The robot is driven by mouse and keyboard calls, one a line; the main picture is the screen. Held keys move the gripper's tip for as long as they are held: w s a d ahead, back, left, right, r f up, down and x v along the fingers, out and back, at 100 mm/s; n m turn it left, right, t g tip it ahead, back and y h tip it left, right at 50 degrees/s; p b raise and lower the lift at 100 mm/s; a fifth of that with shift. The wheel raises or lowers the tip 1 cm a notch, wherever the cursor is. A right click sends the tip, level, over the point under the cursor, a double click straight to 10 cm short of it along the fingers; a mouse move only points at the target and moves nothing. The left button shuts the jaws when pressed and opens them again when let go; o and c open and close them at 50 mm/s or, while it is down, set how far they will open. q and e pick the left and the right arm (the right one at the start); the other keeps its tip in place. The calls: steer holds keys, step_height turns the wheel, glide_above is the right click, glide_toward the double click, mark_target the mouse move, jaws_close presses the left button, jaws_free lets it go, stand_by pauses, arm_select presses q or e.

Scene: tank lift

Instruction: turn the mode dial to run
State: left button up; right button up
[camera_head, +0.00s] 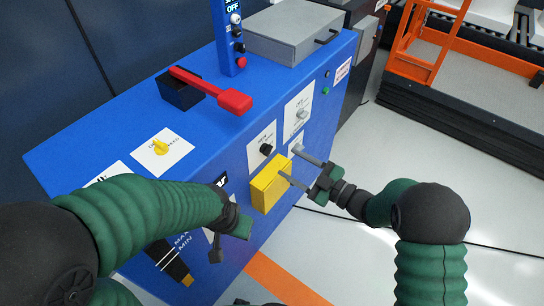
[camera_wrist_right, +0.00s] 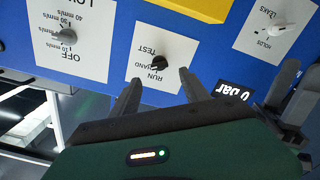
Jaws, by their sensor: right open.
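The mode dial (camera_head: 266,149) is a small black knob on a white plate on the front face of the blue console. In the right wrist view the dial (camera_wrist_right: 159,62) shows upside down, with the words TEST, HAND and RUN beside it. Which word its pointer faces is too small to tell. My right gripper (camera_head: 291,162) is open in front of the panel, its fingers overlapping the yellow box in the head view. In the wrist view its fingertips (camera_wrist_right: 160,78) lie on either side just below the dial, apart from it. My left gripper (camera_head: 236,222) is near the console front; its fingers are unclear.
A yellow box (camera_head: 268,186) projects from the panel near the mode dial. A grey speed dial (camera_wrist_right: 66,37) and a white dial (camera_wrist_right: 280,28) sit on neighbouring plates. A red lever (camera_head: 235,101) stands on the console top. Open floor lies right of the console.

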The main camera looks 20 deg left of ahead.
mark_target(270, 152)
steer(key=b+x, duration=0.1)
steer(key=x, duration=0.6)
steer(key=shift+f+b, duration=0.15)
steer(key=shift+b, duration=0.15)
steer(key=shift+w+a, duration=0.1)
steer(key=shift+a, duration=0.25)
steer(key=shift+d, duration=0.1)
steer(key=shift+c, duration=1.3)
jaws_close()
